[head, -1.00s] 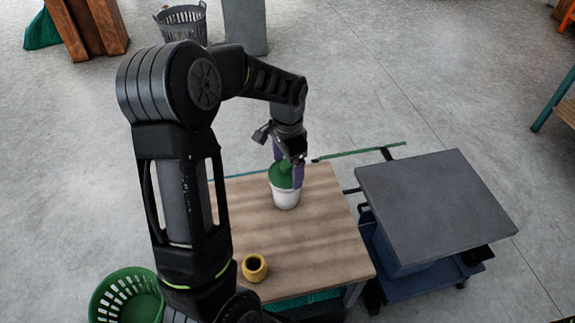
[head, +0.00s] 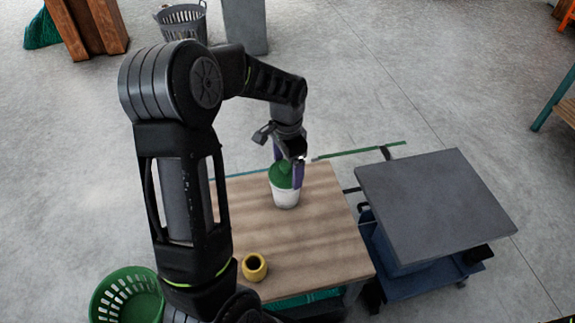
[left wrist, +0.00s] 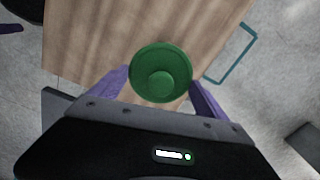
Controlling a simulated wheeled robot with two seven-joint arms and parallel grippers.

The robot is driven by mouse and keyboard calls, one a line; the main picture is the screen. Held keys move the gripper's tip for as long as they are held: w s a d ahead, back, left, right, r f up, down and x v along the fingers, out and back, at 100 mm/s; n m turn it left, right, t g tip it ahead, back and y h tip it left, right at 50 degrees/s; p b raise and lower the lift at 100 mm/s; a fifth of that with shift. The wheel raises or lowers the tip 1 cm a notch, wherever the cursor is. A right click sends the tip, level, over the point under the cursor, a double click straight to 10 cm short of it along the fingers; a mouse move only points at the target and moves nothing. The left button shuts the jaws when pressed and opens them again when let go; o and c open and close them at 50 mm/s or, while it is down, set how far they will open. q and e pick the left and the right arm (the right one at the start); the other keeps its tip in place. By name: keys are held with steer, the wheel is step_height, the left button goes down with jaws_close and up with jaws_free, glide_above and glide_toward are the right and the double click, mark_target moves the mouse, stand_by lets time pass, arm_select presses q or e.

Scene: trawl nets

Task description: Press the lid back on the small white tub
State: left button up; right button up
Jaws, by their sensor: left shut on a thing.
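The small white tub (head: 286,198) stands upright near the back of the wooden table. Its round green lid (head: 282,180) with a raised knob is over the mouth of the tub; I cannot tell whether it is fully seated. My left gripper (head: 288,172) points down from above, with its purple fingers shut on the lid. In the left wrist view the lid (left wrist: 161,74) fills the space between the fingers (left wrist: 160,84) and hides the tub below. My right gripper is not in view.
A yellow pot (head: 255,267) stands near the front left of the wooden table (head: 320,240). A grey-topped cart (head: 435,207) is close on the right. A green basket (head: 127,296) is at lower left. The right half of the table is clear.

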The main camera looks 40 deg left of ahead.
arm_select(q)
steer(key=o, duration=1.1)
steer(key=shift+o, duration=0.2)
steer(key=shift+r, duration=0.15)
steer(key=shift+r+p, duration=2.9)
steer(key=shift+r, duration=0.5)
jaws_close()
